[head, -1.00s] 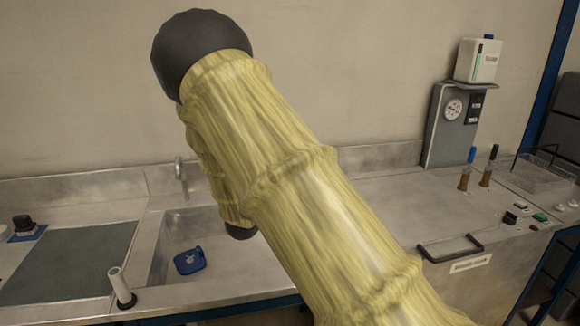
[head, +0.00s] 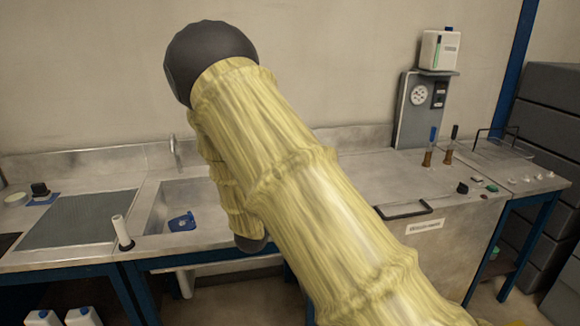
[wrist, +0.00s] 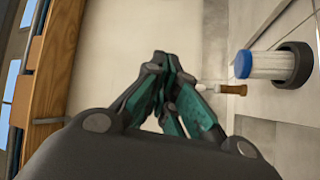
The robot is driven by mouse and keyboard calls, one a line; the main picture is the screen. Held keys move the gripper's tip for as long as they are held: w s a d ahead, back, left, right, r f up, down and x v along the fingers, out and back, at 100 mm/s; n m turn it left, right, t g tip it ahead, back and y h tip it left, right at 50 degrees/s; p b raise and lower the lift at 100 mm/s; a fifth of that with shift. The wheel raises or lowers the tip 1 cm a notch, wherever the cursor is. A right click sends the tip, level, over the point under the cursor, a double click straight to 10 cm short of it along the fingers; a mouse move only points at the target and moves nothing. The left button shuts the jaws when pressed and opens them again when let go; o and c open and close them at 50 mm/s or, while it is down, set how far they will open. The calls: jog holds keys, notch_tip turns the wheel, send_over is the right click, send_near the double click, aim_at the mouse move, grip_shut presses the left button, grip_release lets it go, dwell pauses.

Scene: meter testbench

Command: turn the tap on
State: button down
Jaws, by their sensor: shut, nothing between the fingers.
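The tap (head: 174,152) is a thin, curved metal spout at the back of the sink (head: 205,190) in the head view, just left of my arm. Its handle cannot be made out, and my arm covers the area to its right. My gripper (wrist: 160,60) shows in the wrist view, its dark and teal fingers closed together with nothing between them. In the head view the gripper is hidden. The tap cannot be identified in the wrist view.
A blue object (head: 182,222) lies in the sink. A white cylinder (head: 121,232) stands on the front edge left of it. The wrist view shows a blue-topped cylinder (wrist: 268,65) and a brown-ended piece (wrist: 228,89).

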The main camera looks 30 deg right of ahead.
jog(key=s+a+f+g+y+b, duration=0.15)
jog(key=s+f+y, duration=0.3)
jog(key=f, duration=0.85)
jog(key=s+a+f+y+b, duration=0.25)
jog(key=s+f, duration=0.35)
jog(key=f, duration=0.7)
jog(key=s+a+f+g+y+b, duration=0.15)
jog(key=s+f+y, duration=0.35)
jog(key=f, duration=0.8)
jog(key=s+a+f+m+g+y+b, duration=0.1)
jog(key=s+f, duration=0.4)
jog(key=s, duration=0.6)
jog(key=s+a+f+g+y+b, duration=0.1)
jog(key=s+a+f+g+y, duration=0.2)
jog(key=s, duration=0.8)
jog(key=s+a+f+m+g+y+b, duration=0.1)
jog(key=s+a+f+g, duration=0.3)
jog(key=s+a+f, duration=0.3)
jog(key=s+f, duration=0.1)
jog(key=s, duration=0.3)
jog(key=shift+s+a+m+y, duration=0.25)
jog(key=shift+s+m+y, duration=0.05)
jog(key=shift+s+y, duration=0.1)
jog(key=shift+w, duration=0.1)
